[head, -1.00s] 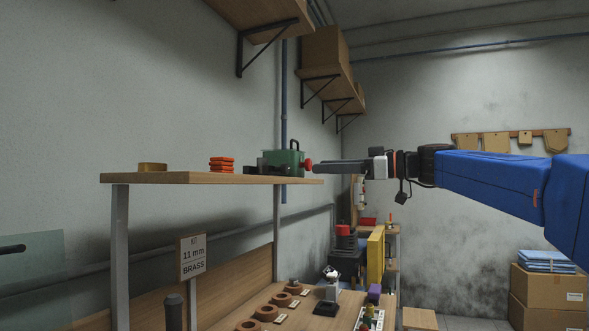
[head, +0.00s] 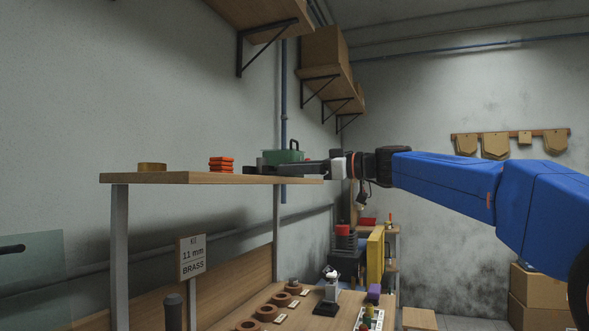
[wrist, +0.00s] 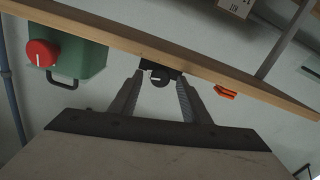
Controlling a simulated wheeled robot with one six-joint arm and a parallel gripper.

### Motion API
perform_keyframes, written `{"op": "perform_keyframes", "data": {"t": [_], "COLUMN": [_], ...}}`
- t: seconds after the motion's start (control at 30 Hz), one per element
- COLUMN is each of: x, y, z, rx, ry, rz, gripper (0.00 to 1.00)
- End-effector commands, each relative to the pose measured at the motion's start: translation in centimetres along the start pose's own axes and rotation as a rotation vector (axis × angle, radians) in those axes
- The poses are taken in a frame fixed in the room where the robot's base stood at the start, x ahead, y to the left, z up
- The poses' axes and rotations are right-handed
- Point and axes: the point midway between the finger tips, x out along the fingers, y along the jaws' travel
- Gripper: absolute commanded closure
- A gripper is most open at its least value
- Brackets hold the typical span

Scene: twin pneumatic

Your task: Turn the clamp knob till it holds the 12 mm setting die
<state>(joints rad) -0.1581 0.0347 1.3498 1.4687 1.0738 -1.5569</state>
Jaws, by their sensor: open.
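The clamp knob (wrist: 160,82) is a round black knob with a pale mark, on a dark clamp body (wrist: 146,66) at the wooden shelf. In the wrist view it shows between my fingertips, with a gap on each side. My gripper (head: 277,169) is open and reaches left along the shelf in front of the green box. In the head view it hides the knob and most of the clamp. I cannot make out the 12 mm setting die or whether the clamp grips anything.
The green box (head: 283,157) with a black handle has a red knob (wrist: 41,54), close to the clamp. Stacked orange pieces (head: 221,164) and a tan round piece (head: 152,166) sit on the shelf (head: 200,178). A sign reading "KIT 11 mm BRASS" (head: 192,257) stands below.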

Motion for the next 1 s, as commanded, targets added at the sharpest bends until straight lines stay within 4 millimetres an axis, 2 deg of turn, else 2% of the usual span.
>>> {"op": "perform_keyframes", "data": {"t": [0.03, 0.2, 0.57, 1.0], "x": [-0.01, -0.02, -0.03, -0.02], "y": [0.0, 0.0, 0.01, 0.12], "z": [0.0, 0.0, 0.0, 0.01], "rx": [0.0, 0.0, 0.052, 0.342], "ry": [0.0, 0.0, 0.0, 0.0], "rz": [0.0, 0.0, 0.0, 0.0], "gripper": [0.59, 0.98, 0.98, 0.98]}}
